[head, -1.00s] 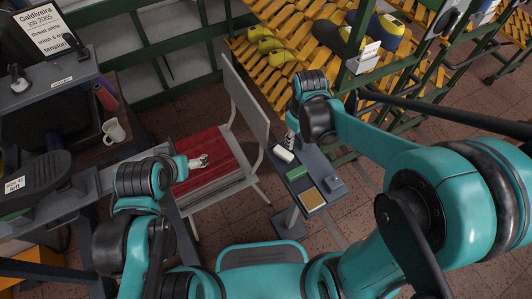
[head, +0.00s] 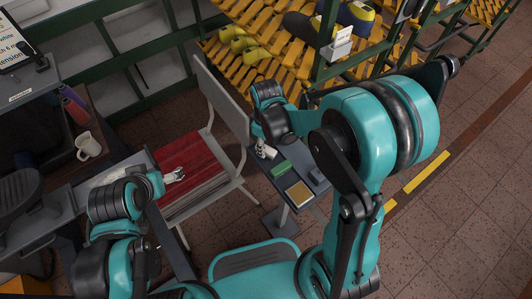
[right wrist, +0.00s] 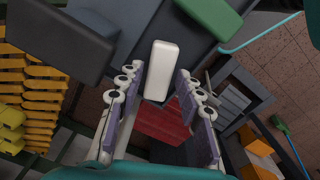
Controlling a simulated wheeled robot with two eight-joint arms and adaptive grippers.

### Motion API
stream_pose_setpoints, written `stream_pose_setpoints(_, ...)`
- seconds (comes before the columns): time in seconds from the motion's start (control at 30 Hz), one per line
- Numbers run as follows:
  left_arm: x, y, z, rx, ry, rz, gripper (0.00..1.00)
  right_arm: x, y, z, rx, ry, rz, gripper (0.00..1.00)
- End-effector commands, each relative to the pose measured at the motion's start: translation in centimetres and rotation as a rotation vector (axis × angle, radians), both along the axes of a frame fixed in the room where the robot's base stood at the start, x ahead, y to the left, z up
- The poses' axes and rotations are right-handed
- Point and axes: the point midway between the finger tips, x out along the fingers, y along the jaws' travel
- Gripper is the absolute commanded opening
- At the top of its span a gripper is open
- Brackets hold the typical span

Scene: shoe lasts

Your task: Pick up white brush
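The white brush (right wrist: 158,70) shows as a plain white block with rounded corners, lying on a small grey table, in the right wrist view. My right gripper (right wrist: 150,98) is open, with its fingers spread to either side of the brush's near end; I cannot tell whether they touch it. In the head view my right gripper (head: 264,152) is low at the table's far end and largely hides the brush. My left gripper (head: 174,176) is over the red-seated chair, apart from the brush; its opening is too small to read.
A green block (head: 281,167) and a tan-topped box (head: 299,193) lie on the small table (head: 315,203). The chair (head: 187,163) stands to its left. A green-framed rack with yellow slats (head: 285,62) is behind. Tiled floor is clear at right.

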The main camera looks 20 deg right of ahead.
Motion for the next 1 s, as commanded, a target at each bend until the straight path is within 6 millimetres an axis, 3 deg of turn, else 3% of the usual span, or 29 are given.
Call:
stream_pose_setpoints(0.1, 0.0, 0.0, -1.1, 0.000, 0.000, 0.000, 0.84, 0.1, 0.0, -1.9, 0.000, -0.001, 0.000, 0.36)
stream_pose_setpoints(0.33, 0.0, 0.0, -0.9, 0.000, 0.000, 0.000, 0.84, 0.0, 0.0, -2.0, 0.000, -0.001, 0.000, 0.36)
stream_pose_setpoints(0.5, 0.0, 0.0, -0.9, 0.000, 0.000, 0.000, 0.84, 0.0, 0.0, -1.9, 0.000, -0.001, 0.000, 0.00)
stream_pose_setpoints(0.83, 0.0, 0.0, -0.8, 0.000, 0.000, 0.000, 0.84, 0.0, 0.0, -1.8, 0.000, -0.001, 0.000, 0.00)
stream_pose_setpoints(1.0, 0.0, 0.0, -0.1, 0.000, 0.000, 0.000, 0.84, 0.0, 0.0, -0.5, 0.000, -0.001, 0.000, 0.00)
